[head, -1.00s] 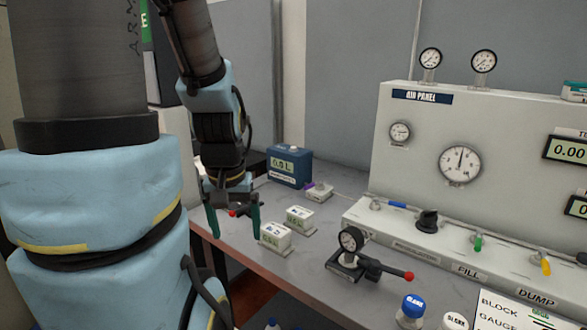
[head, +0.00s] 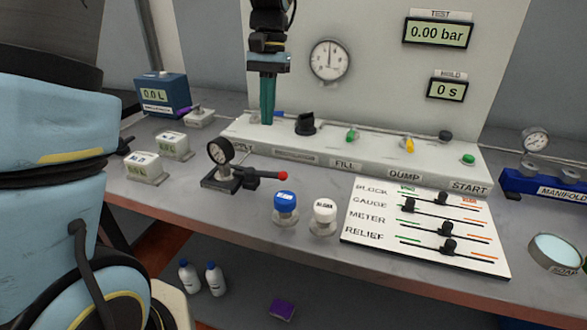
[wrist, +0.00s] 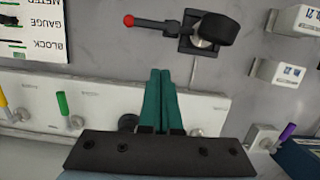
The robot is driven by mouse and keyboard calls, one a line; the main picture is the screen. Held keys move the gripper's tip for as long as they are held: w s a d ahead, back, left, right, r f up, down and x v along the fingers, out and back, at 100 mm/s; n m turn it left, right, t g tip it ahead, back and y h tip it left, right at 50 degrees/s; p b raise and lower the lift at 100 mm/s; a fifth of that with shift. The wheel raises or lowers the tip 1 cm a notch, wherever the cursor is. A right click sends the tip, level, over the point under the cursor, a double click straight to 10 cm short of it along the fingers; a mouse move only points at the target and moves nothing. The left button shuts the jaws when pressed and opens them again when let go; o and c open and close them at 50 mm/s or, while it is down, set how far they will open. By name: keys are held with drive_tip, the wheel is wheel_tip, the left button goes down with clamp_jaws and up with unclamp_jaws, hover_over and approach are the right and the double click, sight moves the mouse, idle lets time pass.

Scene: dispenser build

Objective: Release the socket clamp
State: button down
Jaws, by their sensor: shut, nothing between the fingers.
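The socket clamp (head: 240,180) is a black fixture on the bench with a round gauge (head: 219,152) standing on it. Its black lever ends in a red ball (head: 283,175) and points right, lying about level. In the wrist view the clamp (wrist: 186,44) is at the top, with its red ball (wrist: 129,20) to the left. My gripper (head: 267,121) has teal fingers pressed together and empty, pointing down over the air panel's front ledge, behind and apart from the clamp. In the wrist view the closed fingertips (wrist: 160,72) lie below the clamp.
The air panel (head: 380,110) stands behind, with a black knob (head: 305,124) and green and yellow levers close to my fingers. Blue (head: 285,202) and white (head: 323,212) capped pieces and a slider board (head: 420,225) are right of the clamp. White meter boxes (head: 146,165) sit left.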

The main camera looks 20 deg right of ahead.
sight(259, 174)
drive_tip(key=shift+m+y, duration=0.3)
drive_tip(key=shift+m, duration=0.2)
drive_tip(key=d, duration=0.2)
drive_tip(key=s+d, duration=0.1)
drive_tip(key=d, duration=0.1)
drive_tip(key=shift+s+d+r, duration=0.1)
drive_tip(key=shift+s+d, duration=0.1)
drive_tip(key=p+x, duration=0.1)
drive_tip(key=x, duration=0.8)
drive_tip(key=shift+s+p, duration=0.15)
drive_tip(key=shift+p, duration=0.15)
drive_tip(key=shift+s+a+p, duration=0.75)
drive_tip(key=shift+s+a, duration=0.7)
drive_tip(key=shift+s+m, duration=0.1)
drive_tip(key=shift+m, duration=0.2)
